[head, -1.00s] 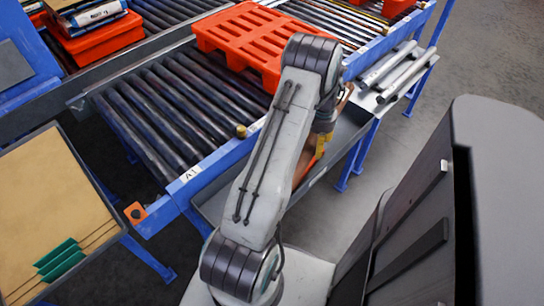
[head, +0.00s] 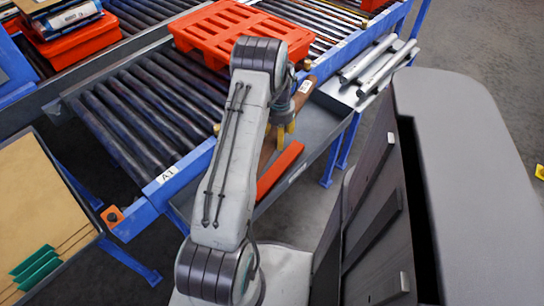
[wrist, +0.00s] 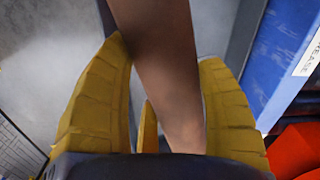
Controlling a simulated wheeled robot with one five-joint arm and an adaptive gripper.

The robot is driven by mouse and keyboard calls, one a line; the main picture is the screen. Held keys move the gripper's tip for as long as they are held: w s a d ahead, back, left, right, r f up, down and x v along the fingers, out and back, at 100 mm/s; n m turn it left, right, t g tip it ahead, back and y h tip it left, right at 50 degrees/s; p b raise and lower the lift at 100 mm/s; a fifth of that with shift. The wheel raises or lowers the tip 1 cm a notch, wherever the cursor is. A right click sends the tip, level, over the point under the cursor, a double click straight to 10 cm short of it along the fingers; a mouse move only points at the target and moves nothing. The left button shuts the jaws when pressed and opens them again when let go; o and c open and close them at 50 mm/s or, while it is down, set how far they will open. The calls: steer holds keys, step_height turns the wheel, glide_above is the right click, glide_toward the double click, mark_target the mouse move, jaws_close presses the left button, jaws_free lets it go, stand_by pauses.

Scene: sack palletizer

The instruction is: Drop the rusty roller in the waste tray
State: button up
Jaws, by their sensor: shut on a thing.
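The rusty roller (wrist: 163,65) is a brown bar between the yellow fingers of my gripper (wrist: 155,105) in the wrist view. The fingers are shut on it, one on each side. In the head view my gripper (head: 285,136) is partly hidden behind my arm. The roller (head: 304,88) slants there, its upper end showing beside the steel shelf and its lower part behind the gripper and arm. A long grey trough (head: 326,128) runs below along the conveyor's front; I cannot tell for sure that it is the waste tray.
A red-orange bar (head: 280,170) shows by the trough. The roller conveyor (head: 150,110) carries an orange pallet (head: 215,35). Steel rollers (head: 385,65) lie on a shelf at the right.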

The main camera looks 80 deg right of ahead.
steer(key=shift+f+b, duration=1.15)
steer(key=shift+f, duration=1.1)
steer(key=o, duration=1.3)
steer(key=shift+o, duration=0.2)
steer(key=shift+a+f, duration=0.1)
step_height(320, 180, up, 12)
steer(key=shift+r, duration=0.1)
